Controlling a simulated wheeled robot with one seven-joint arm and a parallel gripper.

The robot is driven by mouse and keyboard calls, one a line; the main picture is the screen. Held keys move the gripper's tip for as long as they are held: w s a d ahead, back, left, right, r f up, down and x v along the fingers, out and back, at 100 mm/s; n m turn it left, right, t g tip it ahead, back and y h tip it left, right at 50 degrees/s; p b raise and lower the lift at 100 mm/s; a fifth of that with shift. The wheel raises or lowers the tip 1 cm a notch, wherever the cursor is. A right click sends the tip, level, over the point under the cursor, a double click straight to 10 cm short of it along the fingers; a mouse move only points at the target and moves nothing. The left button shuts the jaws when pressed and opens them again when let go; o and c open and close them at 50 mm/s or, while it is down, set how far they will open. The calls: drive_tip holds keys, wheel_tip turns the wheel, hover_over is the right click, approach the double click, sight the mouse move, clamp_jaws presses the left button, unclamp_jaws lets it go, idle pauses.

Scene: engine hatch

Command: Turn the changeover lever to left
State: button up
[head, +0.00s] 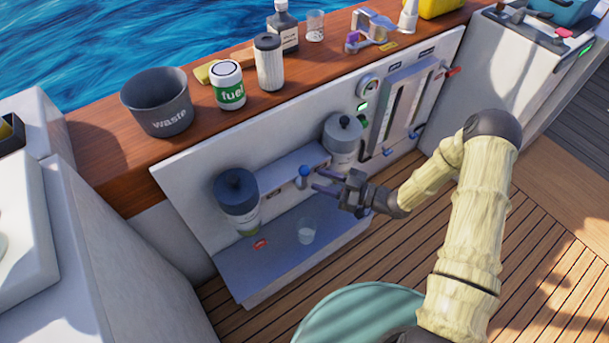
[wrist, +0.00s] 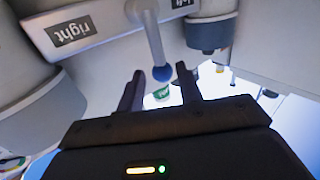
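The changeover lever (head: 304,172) is a short grey arm with a blue ball knob, mounted between two dark-capped filter canisters. In the wrist view the lever (wrist: 154,40) hangs toward my gripper, its blue knob between the fingertips in the picture. A "right" label (wrist: 72,30) is on the left and a "left" label (wrist: 182,3) on the right in that view, both upside down. My gripper (head: 319,180) is open, its fingertips just right of the knob in the head view. Contact with the knob is not clear.
Filter canisters (head: 238,200) and (head: 343,145) flank the lever. A clear cup (head: 307,231) stands on the lower tray (head: 245,280). The wooden counter above holds a waste bin (head: 158,103), a fuel can (head: 229,86) and a white filter (head: 269,65). Open deck lies in front.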

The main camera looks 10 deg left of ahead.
sight(305, 175)
drive_tip(key=a, duration=0.6)
drive_tip(key=shift+w+b, duration=0.3)
drive_tip(key=shift+w, duration=0.1)
clamp_jaws()
